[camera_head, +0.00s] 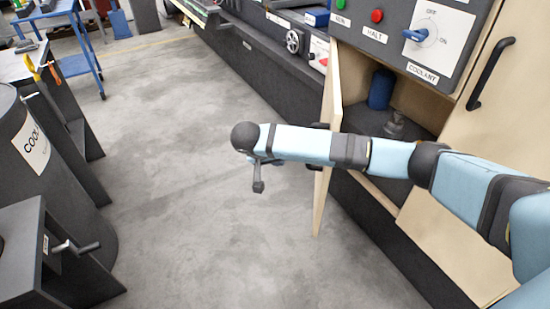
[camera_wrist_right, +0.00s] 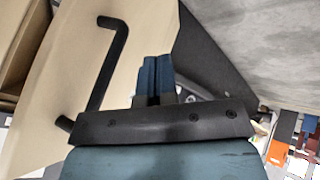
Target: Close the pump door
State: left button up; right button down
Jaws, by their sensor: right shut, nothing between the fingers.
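The pump door (camera_head: 321,200) is a pale wooden panel that stands swung out from its compartment, seen nearly edge-on in the head view. The wrist view shows the door's flat face (camera_wrist_right: 70,60) with a black bar handle (camera_wrist_right: 105,75). My right gripper (camera_wrist_right: 155,65) is shut and empty, its blue fingers beside the handle and in front of the door's face; I cannot tell whether they touch it. My left gripper is not in view.
The open compartment holds a blue container (camera_head: 381,89) and a grey fitting (camera_head: 396,124). Above it is a control panel (camera_head: 400,30) with a coolant switch. A closed wooden door with a black handle (camera_head: 490,73) is at right.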

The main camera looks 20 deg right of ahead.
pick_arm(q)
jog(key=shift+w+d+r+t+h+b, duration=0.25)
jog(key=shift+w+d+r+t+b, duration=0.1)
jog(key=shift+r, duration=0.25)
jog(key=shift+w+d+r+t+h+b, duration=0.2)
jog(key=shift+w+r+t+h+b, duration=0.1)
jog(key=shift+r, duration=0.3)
pick_arm(e)
jog(key=d+f, duration=0.3)
jog(key=d, duration=0.3)
jog(key=shift+s+d+f, duration=0.2)
jog(key=shift+s+f, duration=0.15)
jog(key=shift+f, duration=0.05)
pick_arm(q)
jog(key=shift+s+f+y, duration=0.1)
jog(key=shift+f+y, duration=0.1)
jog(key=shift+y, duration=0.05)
